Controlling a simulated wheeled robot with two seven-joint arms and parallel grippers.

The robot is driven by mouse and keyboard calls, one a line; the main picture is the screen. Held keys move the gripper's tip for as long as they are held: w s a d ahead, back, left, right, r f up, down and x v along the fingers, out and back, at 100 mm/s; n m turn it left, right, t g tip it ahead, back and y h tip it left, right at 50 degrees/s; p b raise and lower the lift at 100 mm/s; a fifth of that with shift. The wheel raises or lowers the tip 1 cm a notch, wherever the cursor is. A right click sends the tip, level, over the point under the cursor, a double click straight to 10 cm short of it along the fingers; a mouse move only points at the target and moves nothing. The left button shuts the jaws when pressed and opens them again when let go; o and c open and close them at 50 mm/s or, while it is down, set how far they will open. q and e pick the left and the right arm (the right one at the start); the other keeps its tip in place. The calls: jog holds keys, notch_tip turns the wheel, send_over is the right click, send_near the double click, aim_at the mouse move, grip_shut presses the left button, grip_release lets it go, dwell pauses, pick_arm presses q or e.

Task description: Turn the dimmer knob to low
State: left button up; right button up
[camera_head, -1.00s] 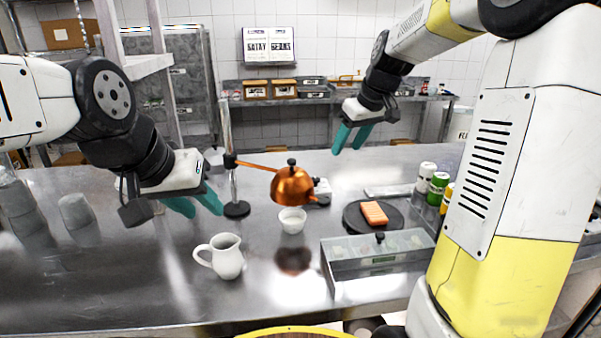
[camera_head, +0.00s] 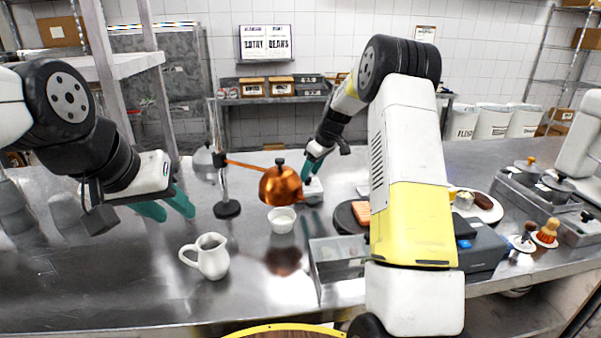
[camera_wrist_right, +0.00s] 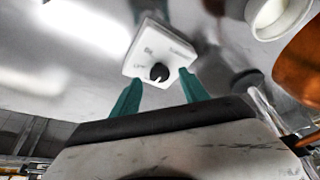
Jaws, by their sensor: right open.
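The dimmer is a white box (camera_wrist_right: 150,50) with a round black knob (camera_wrist_right: 158,73) and small printed labels, too blurred to read surely. A pale mark shows on the knob's lower edge. In the head view my right gripper (camera_head: 311,168) is just above the box. My left gripper (camera_head: 178,215) is open and empty over the counter.
The copper shade (camera_head: 280,186) hangs from a stand close left of the dimmer, above a white bowl (camera_head: 282,220). A white jug (camera_head: 210,257) stands nearer the front. A dark round board (camera_head: 345,218) lies right of the dimmer, partly hidden by my right arm.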

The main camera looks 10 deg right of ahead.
jog(key=shift+x, duration=0.8)
grip_shut()
jog(key=shift+m, duration=0.3)
jog(key=m, duration=0.1)
jog(key=m+h, duration=0.1)
jog(key=m, duration=0.1)
jog(key=m+t+h, duration=0.1)
jog(key=m, duration=0.1)
jog(key=shift+s+a, duration=0.15)
jog(key=shift+a, duration=0.15)
jog(key=m+h, duration=0.1)
jog(key=m, duration=0.2)
jog(key=m+h, duration=0.1)
jog(key=m, duration=0.2)
jog(key=shift+a, duration=0.15)
